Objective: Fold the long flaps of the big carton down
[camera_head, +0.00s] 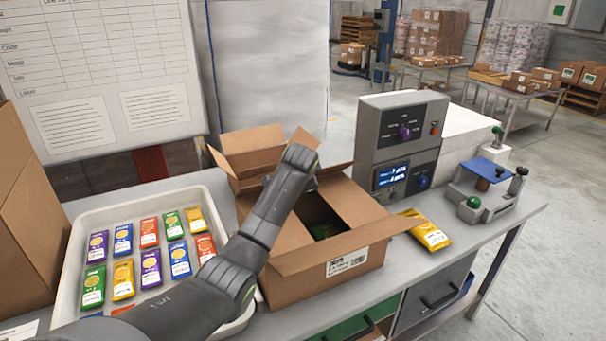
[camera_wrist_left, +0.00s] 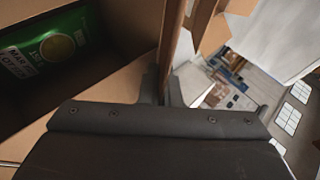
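The big carton (camera_head: 330,285) stands open on the bench. Its front long flap (camera_head: 345,245) slants outward toward me. Two shorter flaps, at left (camera_head: 287,238) and right (camera_head: 352,203), lie inward over the opening. My left arm reaches across the carton, and its gripper is at the far side, its fingers hidden behind the wrist in the head view. In the left wrist view, the left gripper's fingers (camera_wrist_left: 164,92) sit on both sides of an upright cardboard flap (camera_wrist_left: 172,45), seen edge-on. A green packet (camera_wrist_left: 48,45) lies inside the carton. My right gripper is not in view.
A white tray (camera_head: 62,300) of colourful packets is at left, beside another tall carton (camera_head: 28,210). More open cardboard (camera_head: 250,150) stands behind. A yellow packet (camera_head: 428,230), a grey control unit (camera_head: 398,145) and a small fixture (camera_head: 485,190) are at right.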

